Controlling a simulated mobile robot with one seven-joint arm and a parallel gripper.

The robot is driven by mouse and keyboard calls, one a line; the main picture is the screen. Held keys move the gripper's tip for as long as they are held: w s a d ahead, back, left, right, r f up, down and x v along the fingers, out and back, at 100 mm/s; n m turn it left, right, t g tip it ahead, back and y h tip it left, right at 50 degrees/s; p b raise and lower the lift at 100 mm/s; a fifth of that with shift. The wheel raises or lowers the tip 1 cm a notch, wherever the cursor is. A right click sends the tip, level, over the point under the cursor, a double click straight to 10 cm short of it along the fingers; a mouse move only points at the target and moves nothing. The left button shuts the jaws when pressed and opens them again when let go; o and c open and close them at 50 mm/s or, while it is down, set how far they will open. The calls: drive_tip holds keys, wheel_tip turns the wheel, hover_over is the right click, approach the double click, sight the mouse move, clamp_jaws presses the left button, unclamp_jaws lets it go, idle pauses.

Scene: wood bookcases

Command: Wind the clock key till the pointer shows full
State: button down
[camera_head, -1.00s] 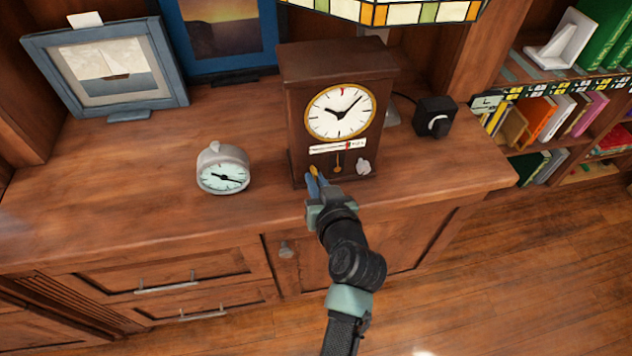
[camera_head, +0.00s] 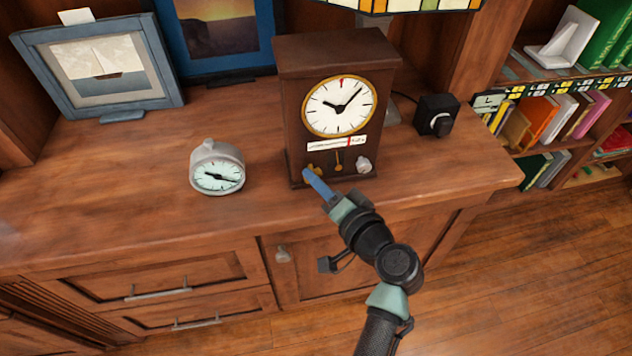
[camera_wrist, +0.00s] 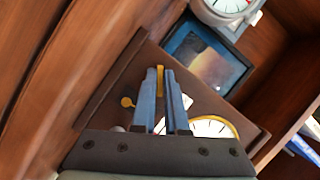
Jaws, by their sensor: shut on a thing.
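The clock (camera_head: 290,110) is a dark wood case with a white dial standing on the cabinet top. Below the dial is a white strip gauge (camera_head: 320,144) with a red pointer (camera_head: 349,141) right of its middle; its marks are too small to read. A brass key (camera_head: 313,169) is at the lower left of the front. My gripper (camera_head: 308,175) is at the key with its blue fingers. In the wrist view, the key (camera_wrist: 160,76) shows yellow between the fingers (camera_wrist: 160,85), which are shut on it. A small brass pendulum (camera_wrist: 127,102) is beside it.
A silver knob (camera_head: 363,164) is on the clock's lower right. A grey alarm clock (camera_head: 217,168) stands left of the clock, and a black box with a dial (camera_head: 437,116) stands right. Framed pictures (camera_head: 98,65) stand behind. The cabinet top (camera_head: 120,180) is clear at front left.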

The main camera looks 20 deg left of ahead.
drive_tip(key=shift+m+y, duration=0.4)
drive_tip(key=shift+m, duration=0.1)
drive_tip(key=c, duration=1)
unclamp_jaws()
drive_tip(key=v, duration=1.3)
drive_tip(key=shift+a, duration=0.1)
